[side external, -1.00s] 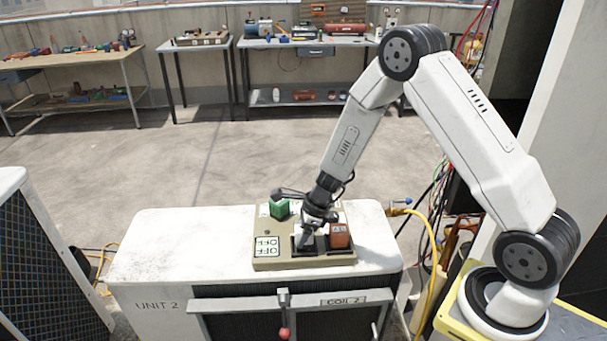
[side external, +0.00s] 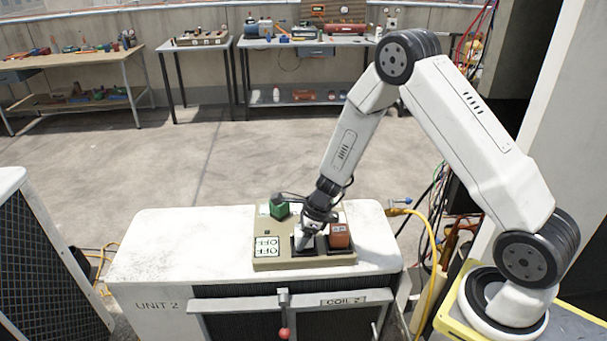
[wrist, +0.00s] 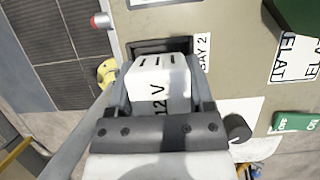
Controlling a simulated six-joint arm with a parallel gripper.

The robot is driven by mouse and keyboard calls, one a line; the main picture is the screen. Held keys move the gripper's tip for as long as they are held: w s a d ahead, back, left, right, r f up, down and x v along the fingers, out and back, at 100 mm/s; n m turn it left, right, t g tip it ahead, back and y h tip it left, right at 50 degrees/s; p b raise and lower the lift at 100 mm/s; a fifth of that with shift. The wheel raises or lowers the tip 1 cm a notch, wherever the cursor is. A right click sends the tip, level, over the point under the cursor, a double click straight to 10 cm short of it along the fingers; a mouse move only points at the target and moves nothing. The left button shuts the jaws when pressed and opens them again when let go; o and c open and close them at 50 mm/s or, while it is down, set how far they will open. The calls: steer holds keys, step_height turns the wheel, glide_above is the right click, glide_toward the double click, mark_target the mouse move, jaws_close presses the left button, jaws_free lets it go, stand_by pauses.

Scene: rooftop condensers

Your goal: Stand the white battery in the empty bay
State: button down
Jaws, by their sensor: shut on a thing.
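The white battery (wrist: 154,88), marked "12 V", sits between the two fingers of my gripper (wrist: 160,100), which is shut on it. In the wrist view its slotted end overlaps the dark bay (wrist: 170,45) labelled with a partly cut-off "AY 2". In the side view my gripper (side external: 312,224) points down at the beige panel (side external: 280,264), with the white battery (side external: 303,239) at the left bay. I cannot tell how deep the battery is in the bay. An orange-brown block (side external: 340,236) stands in the bay just to the right.
The panel lies on the white condenser top (side external: 180,240), which is clear to the left. A yellow hose (side external: 430,255) hangs at the right.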

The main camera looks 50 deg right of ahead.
steer(key=shift+f, duration=0.2)
jaws_free()
steer(key=shift+r, duration=0.1)
steer(key=v, duration=0.7)
steer(key=shift+r, duration=0.3)
steer(key=shift+s, duration=0.15)
stand_by(0.5)
steer(key=s+a+r+n+h, duration=0.1)
steer(key=s+r+n, duration=0.3)
steer(key=n, duration=0.9)
steer(key=s+a+r+n+h, duration=0.2)
steer(key=s+r+n, duration=0.3)
steer(key=s+n, duration=0.5)
steer(key=a+n, duration=0.1)
steer(key=n, duration=0.3)
steer(key=shift+a+g, duration=0.3)
steer(key=shift+a, duration=0.1)
